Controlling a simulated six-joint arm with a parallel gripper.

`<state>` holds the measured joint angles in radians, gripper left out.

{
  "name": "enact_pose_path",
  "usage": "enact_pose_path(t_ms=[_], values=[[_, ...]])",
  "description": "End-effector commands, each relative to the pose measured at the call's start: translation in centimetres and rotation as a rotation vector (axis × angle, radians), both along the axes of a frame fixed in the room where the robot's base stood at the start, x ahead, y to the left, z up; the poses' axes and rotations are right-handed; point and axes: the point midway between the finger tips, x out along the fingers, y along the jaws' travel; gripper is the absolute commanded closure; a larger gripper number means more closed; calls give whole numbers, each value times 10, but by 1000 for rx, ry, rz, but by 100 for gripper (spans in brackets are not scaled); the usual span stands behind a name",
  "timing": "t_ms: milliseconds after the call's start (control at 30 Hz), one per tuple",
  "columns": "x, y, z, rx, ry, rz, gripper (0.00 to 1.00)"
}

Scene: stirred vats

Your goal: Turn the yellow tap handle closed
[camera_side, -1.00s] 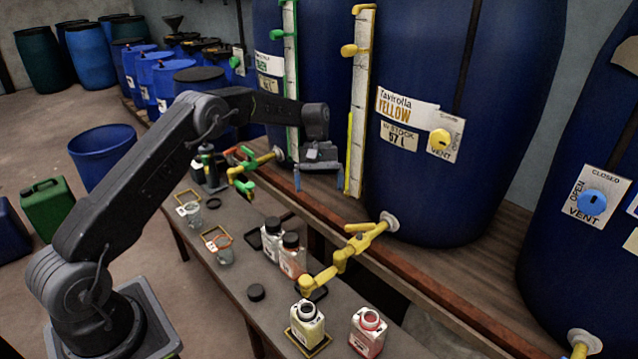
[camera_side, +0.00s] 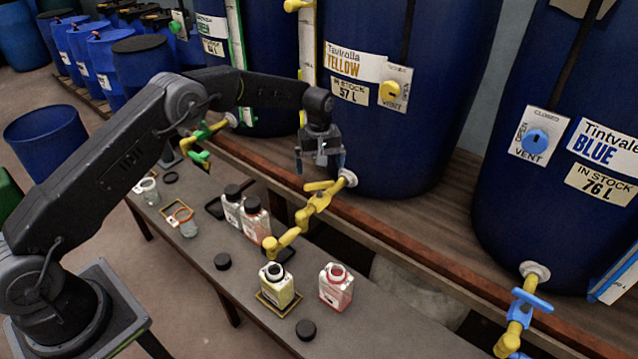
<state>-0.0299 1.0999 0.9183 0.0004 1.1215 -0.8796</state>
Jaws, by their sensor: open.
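The yellow tap (camera_side: 312,207) sticks out from the base of the large blue vat labelled Tavirolla YELLOW (camera_side: 415,120), above the bench. Its yellow handle (camera_side: 319,186) is a short bar on top of the tap body, close to the vat. My gripper (camera_side: 320,168) points down just above the handle, with its fingers apart and empty. I cannot tell whether a finger touches the handle. A bottle with yellowish contents (camera_side: 277,287) stands open below the spout on a small yellow-edged pad.
An open bottle with red contents (camera_side: 336,287) stands to its right. Two capped bottles (camera_side: 243,213) stand behind left. Loose black caps (camera_side: 306,330) lie on the bench (camera_side: 215,290). A green-handled tap (camera_side: 203,140) is at left, a blue-handled tap (camera_side: 524,308) at right.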

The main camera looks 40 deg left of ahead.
Motion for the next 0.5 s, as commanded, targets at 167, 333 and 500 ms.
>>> enact_pose_path(t_ms=[167,333,500], values=[[-1,0,-37,0,3,0,0],[0,0,-60,-1,1,0,0],[0,0,-70,-1,1,0,0]])
